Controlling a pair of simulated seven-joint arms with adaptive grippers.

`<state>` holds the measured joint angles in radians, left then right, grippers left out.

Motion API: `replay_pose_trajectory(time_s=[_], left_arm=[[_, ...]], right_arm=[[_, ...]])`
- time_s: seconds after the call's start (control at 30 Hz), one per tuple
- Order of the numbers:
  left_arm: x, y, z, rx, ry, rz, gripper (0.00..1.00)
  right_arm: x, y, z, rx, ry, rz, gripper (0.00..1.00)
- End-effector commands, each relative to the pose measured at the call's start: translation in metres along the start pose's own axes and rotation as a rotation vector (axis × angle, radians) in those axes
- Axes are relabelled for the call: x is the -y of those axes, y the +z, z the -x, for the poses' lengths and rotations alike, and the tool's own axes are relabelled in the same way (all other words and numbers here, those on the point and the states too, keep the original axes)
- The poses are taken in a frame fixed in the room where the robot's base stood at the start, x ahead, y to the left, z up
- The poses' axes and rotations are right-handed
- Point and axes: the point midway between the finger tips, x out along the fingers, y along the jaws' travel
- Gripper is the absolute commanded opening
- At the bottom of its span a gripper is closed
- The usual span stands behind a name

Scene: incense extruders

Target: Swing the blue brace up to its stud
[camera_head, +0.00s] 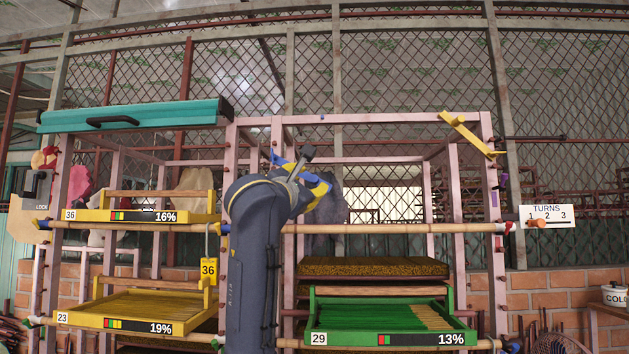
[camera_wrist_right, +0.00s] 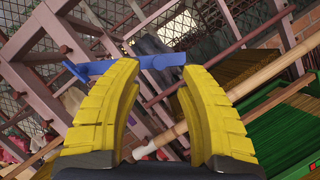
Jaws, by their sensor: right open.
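In the head view the brace (camera_head: 281,160) shows beside a pink post, partly behind my right gripper (camera_head: 318,188). The right gripper has yellow fingers and is open (camera_wrist_right: 160,72); I cannot tell whether a finger touches the brace. A small blue spot, perhaps the stud (camera_head: 322,117), shows on the pink top beam. My left gripper is not in view.
A yellow brace (camera_head: 470,134) slants at the upper right corner. A bamboo pole (camera_head: 390,228) runs across the pink frame. A green tray (camera_head: 385,338) and yellow trays (camera_head: 140,216) sit in the racks. A teal cover (camera_head: 130,116) lies at the top left.

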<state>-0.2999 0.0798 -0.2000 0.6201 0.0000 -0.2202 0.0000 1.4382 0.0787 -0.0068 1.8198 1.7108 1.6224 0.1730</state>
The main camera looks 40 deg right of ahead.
Motion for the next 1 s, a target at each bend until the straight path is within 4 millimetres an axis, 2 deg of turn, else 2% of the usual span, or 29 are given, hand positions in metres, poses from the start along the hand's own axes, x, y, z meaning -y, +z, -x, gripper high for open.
replay_pose_trajectory(time_s=[0.2, 0.4, 0.83, 0.87, 1.0], left_arm=[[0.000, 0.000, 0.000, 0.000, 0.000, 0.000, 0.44], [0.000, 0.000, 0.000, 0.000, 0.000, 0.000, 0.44], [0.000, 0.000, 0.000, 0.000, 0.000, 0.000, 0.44], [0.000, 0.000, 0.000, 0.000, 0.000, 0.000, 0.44], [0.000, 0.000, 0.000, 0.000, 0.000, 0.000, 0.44]], right_arm=[[0.000, 0.001, -0.030, 0.002, -0.002, 0.002, 0.40], [0.000, 0.000, -0.045, 0.001, -0.001, 0.001, 0.40], [0.000, 0.000, -0.050, 0.000, 0.001, 0.000, 0.40], [0.000, 0.000, -0.050, 0.000, 0.001, 0.000, 0.42], [0.000, 0.000, -0.050, 0.000, 0.001, 0.000, 0.26]])
